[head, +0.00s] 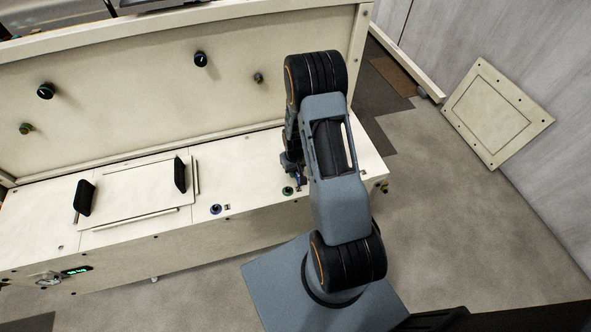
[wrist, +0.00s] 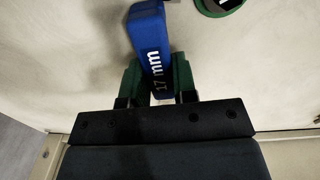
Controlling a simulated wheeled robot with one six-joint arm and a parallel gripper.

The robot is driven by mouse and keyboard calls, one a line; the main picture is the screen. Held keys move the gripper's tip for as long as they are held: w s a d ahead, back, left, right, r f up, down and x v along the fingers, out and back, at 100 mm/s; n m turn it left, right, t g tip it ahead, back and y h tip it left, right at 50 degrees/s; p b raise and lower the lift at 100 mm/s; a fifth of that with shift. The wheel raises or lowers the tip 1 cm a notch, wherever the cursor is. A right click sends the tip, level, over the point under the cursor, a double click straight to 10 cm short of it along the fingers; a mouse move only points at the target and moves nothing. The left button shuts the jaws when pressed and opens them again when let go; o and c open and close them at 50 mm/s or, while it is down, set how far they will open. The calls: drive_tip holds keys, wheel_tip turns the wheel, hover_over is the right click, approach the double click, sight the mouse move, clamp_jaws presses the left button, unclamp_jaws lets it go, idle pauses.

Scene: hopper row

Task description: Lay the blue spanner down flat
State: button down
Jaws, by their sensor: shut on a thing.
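In the wrist view the blue spanner (wrist: 148,40) shows its handle with white "17 mm" lettering. My gripper (wrist: 156,85) is shut on this handle, one green-padded finger on each side. In the head view my gripper (head: 292,172) is at the right part of the cream bench, mostly behind my arm. I cannot make out the spanner there. Whether it touches the bench surface cannot be told.
The cream bench top (head: 240,180) has a green-ringed fitting (head: 288,191) close to my gripper and a blue-ringed one (head: 215,209) farther left. A panel with two black handles (head: 180,175) lies left. An upright wall with knobs (head: 200,59) stands behind. Bare bench lies between.

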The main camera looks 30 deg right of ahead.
drive_tip(key=c, duration=0.8)
unclamp_jaws()
wheel_tip(320, 180, up, 14)
drive_tip(key=shift+f, duration=0.1)
idle(0.6)
drive_tip(key=s+a+r+t, duration=0.1)
drive_tip(key=s+a+r, duration=0.2)
drive_tip(key=r, duration=0.3)
drive_tip(key=s+a+r+t+p, duration=0.1)
drive_tip(key=s+a+r, duration=0.2)
drive_tip(key=s+r, duration=0.3)
drive_tip(key=s+a+r+t, duration=0.1)
drive_tip(key=s+a+r, duration=0.2)
drive_tip(key=r, duration=0.5)
drive_tip(key=shift+s+a+r+n+p, duration=0.1)
drive_tip(key=shift+s+a+n+p, duration=0.1)
drive_tip(key=shift+s, duration=0.25)
drive_tip(key=shift+s+a+n+p, duration=0.1)
drive_tip(key=shift+s+p, duration=0.05)
drive_tip(key=shift+s, duration=0.3)
